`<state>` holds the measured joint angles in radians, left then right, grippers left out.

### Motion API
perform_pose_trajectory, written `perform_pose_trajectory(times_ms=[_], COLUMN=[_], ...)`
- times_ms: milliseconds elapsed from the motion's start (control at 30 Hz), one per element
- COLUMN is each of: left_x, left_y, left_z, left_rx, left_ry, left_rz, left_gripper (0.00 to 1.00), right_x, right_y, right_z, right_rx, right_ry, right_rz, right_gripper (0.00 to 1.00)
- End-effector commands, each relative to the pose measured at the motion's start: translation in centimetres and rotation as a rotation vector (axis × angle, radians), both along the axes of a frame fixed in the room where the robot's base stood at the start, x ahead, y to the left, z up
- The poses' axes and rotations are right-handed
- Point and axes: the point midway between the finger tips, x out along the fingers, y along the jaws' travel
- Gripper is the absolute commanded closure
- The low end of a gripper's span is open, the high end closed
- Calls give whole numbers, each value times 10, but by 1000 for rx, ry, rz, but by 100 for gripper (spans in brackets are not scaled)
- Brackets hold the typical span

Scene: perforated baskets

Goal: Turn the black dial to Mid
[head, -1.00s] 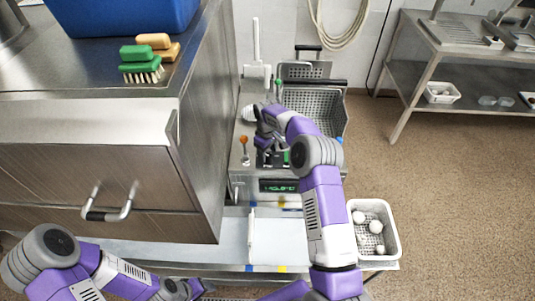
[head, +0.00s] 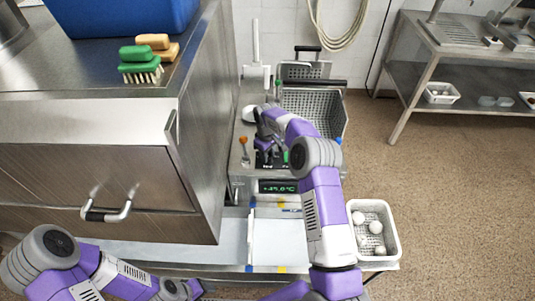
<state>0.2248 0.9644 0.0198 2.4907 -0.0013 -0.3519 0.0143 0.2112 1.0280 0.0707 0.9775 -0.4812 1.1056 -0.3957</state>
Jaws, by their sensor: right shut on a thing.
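My right gripper (head: 266,150) reaches down over the front control panel of the steel basket machine (head: 238,172). It is shut on the black dial, which is mostly hidden by the gripper and wrist. The dial's marks and pointer cannot be read here. A lit display (head: 279,187) on the machine's front shows a reading that looks like 45.0 °C. My left arm lies along the bottom left; its gripper is not clearly visible.
An orange-topped lever (head: 243,141) stands left of the right gripper. A perforated basket (head: 318,106) sits behind it. A white basket with several pale balls (head: 391,238) is at the right. A steel cabinet (head: 100,170) blocks the left side.

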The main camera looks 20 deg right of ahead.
Motion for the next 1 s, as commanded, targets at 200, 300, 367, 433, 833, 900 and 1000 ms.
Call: perform_pose_trajectory(times_ms=[200,300,367,433,833,900,1000], left_x=[0,0,0,0,0,0,0], left_y=[0,0,0,0,0,0,0], left_z=[1,2,2,3,6,7,7], left_rx=[0,0,0,0,0,0,0], left_ry=[0,0,0,0,0,0,0], left_rz=[0,0,0,0,0,0,0], left_gripper=[45,45,45,45,45,45,45], right_x=[0,1,1,1,1,1,1], right_y=[0,0,0,0,-1,-1,-1], right_z=[0,0,0,1,1,1,1], right_rx=[-1,-2,-2,-2,-1,-1,-1], right_ry=[0,-1,-1,0,-2,-2,-2], right_rz=[-77,-141,-188,-248,-627,-688,-769], right_gripper=[95,95,95,95,95,95,95])
